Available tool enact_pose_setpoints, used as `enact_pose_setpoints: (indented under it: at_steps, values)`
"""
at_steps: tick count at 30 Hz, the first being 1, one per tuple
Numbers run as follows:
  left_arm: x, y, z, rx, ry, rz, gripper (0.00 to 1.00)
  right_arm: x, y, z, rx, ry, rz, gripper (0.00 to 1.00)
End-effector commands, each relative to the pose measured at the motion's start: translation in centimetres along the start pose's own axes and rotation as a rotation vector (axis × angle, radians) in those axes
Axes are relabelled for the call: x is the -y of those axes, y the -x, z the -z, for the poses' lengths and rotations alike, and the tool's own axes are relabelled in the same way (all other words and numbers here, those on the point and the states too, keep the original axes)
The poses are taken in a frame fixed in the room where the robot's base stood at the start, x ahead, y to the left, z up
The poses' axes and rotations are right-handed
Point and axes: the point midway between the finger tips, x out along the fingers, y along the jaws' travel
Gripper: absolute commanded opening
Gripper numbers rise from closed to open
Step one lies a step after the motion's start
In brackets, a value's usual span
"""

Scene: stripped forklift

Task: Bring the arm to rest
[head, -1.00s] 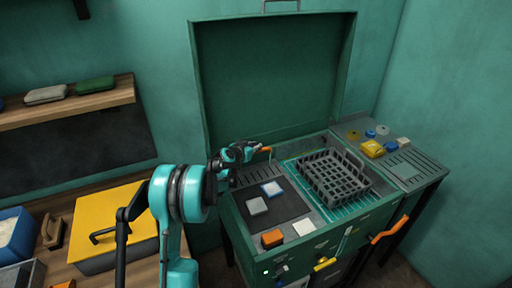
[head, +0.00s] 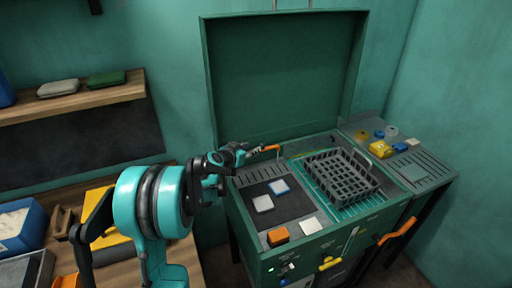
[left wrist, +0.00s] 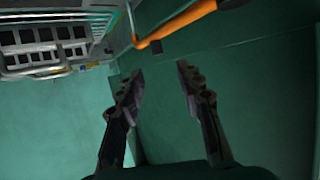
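My left arm comes in from the lower left of the head view. Its gripper (head: 252,153) is small and partly hard to make out there, at the left rear edge of the green workstation (head: 300,262), close to an orange-ended handle (head: 271,148). In the left wrist view the two dark fingers (left wrist: 161,75) stand apart with nothing between them. An orange handle (left wrist: 178,24) crosses above the fingertips in that view, apart from them. My right gripper is not in view.
A grey basket (head: 343,178) and a dark mat (head: 270,215) with small square pieces lie on the workstation. Its green lid (head: 282,90) stands open behind. A wooden shelf (head: 70,100) and a yellow box (head: 108,240) are at left.

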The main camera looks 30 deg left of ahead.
Motion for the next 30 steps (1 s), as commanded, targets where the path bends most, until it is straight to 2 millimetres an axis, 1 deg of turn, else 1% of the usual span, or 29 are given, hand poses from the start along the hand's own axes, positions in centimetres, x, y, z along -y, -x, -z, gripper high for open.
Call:
enact_pose_setpoints:
  at_steps: [1,3,6,19,21,23,25,26,29,30]
  values:
    - [0.0,0.6,0.0,0.000,0.001,0.001,0.36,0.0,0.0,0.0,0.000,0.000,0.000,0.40]
    - [0.0,1.0,0.0,-0.001,0.000,0.000,0.36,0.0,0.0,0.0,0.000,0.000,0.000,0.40]
    - [0.0,1.2,0.0,-0.001,0.000,0.000,0.36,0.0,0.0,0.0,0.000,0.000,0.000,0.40]
    - [0.0,1.2,0.0,0.000,0.000,0.000,0.36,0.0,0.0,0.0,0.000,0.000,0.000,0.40]
    - [-0.4,1.4,0.1,0.004,0.001,-0.003,0.36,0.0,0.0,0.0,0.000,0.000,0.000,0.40]
    - [-1.3,1.8,0.3,0.016,0.001,-0.012,0.36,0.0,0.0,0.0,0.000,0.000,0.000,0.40]
    - [-3.1,2.9,0.6,0.042,0.005,-0.028,0.36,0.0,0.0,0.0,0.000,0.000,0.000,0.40]
    - [-4.2,3.5,0.7,0.058,0.007,-0.037,0.36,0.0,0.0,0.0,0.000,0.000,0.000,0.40]
    - [-8.5,6.5,0.8,0.126,0.016,-0.066,0.36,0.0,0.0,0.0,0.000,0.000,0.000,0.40]
    - [-10.3,7.9,0.6,0.158,0.020,-0.075,0.36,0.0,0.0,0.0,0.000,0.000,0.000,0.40]
